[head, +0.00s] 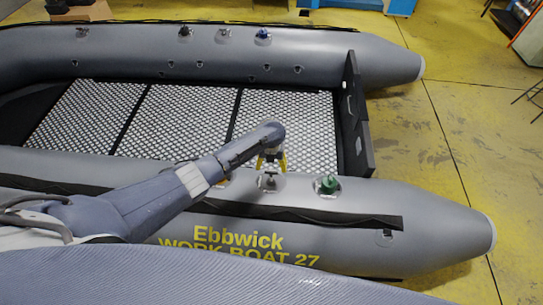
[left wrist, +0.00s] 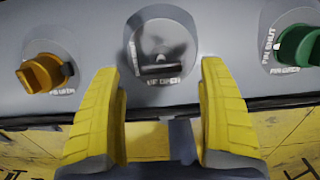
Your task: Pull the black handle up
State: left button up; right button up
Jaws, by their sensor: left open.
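The black handle (left wrist: 162,69) is a dark flat lever on a round grey plate, with the words "UP OPEN" printed below it in the left wrist view. In the head view its grey fitting (head: 268,182) sits on the near tube of the boat, just below my left gripper (head: 270,162). In the left wrist view my left gripper (left wrist: 159,68) is open, with a yellow finger on each side of the handle's lower edge. Nothing is between the fingers, and I cannot tell whether they touch the handle. My right gripper is not in view.
An orange-yellow knob (left wrist: 40,73) is left of the handle and a green knob (left wrist: 299,46) is right of it. The grey inflatable boat (head: 440,215) has more knobs on its far tube (head: 330,55).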

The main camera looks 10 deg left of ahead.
aim_at(271, 171)
pick_arm(q)
notch_tip(271, 171, up, 9)
dwell(0.4)
jog(key=shift+f, duration=0.1)
